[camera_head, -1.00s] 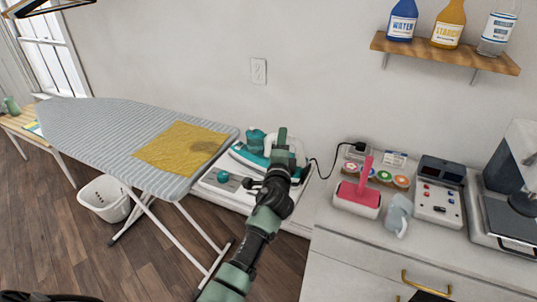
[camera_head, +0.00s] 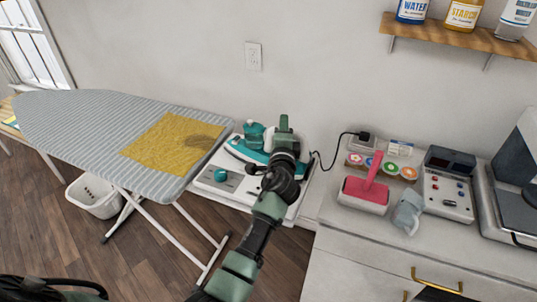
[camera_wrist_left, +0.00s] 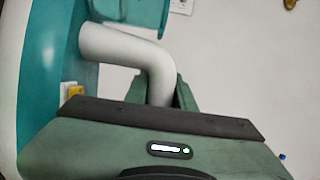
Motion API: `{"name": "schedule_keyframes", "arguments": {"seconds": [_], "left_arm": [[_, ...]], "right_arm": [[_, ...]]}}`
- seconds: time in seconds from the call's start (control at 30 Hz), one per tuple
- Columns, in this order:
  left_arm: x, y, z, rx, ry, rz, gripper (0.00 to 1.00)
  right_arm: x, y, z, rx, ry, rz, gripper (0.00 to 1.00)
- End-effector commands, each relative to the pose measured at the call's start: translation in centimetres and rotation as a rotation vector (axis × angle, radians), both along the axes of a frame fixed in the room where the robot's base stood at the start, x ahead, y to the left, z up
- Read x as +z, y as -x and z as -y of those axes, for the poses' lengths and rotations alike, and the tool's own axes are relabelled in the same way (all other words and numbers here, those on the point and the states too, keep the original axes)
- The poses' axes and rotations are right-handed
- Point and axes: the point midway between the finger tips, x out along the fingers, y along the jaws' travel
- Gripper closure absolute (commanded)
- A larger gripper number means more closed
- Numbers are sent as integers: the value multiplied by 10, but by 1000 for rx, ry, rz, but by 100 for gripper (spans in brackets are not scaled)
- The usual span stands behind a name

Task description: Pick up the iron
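The iron (camera_head: 245,148) is teal and white and sits on its flat white-and-grey station, beside the ironing board. My left gripper (camera_head: 284,128) is at the right end of the iron, at its handle, and hides part of it. In the left wrist view the iron's curved white handle (camera_wrist_left: 155,68) passes between my two green fingers (camera_wrist_left: 160,92). The fingers lie close against both sides of the handle, so the gripper looks shut on it. The iron shows no clear gap above its station. My right gripper is not in view.
The striped ironing board (camera_head: 70,125) with a yellow cloth (camera_head: 160,148) is left of the iron. A black cord (camera_head: 325,160) runs right from the iron. A pink-handled roller (camera_head: 365,192) and small sewing items stand on the right cabinet top. A bottle shelf (camera_head: 440,38) hangs above.

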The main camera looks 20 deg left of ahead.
Motion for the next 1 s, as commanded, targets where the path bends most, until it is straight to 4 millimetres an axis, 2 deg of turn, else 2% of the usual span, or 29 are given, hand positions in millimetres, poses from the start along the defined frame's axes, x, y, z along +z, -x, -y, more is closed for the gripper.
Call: {"name": "schedule_keyframes", "arguments": {"seconds": [0.03, 0.1, 0.17, 0.53, 0.77, 1.0], "left_arm": [[3, 0, 0, -1, -2, 6, 98], [4, -1, 0, -1, -1, 7, 100], [4, -1, 0, 0, -1, 7, 100], [3, 0, -1, 0, 1, 6, 100], [3, 0, -1, 0, 2, 6, 100], [2, 0, -1, 0, 3, 5, 100]], "right_arm": [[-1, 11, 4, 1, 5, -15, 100], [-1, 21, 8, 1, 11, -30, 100], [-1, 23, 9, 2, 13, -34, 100], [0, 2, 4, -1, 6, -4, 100], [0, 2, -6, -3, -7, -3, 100], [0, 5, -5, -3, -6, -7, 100]]}}
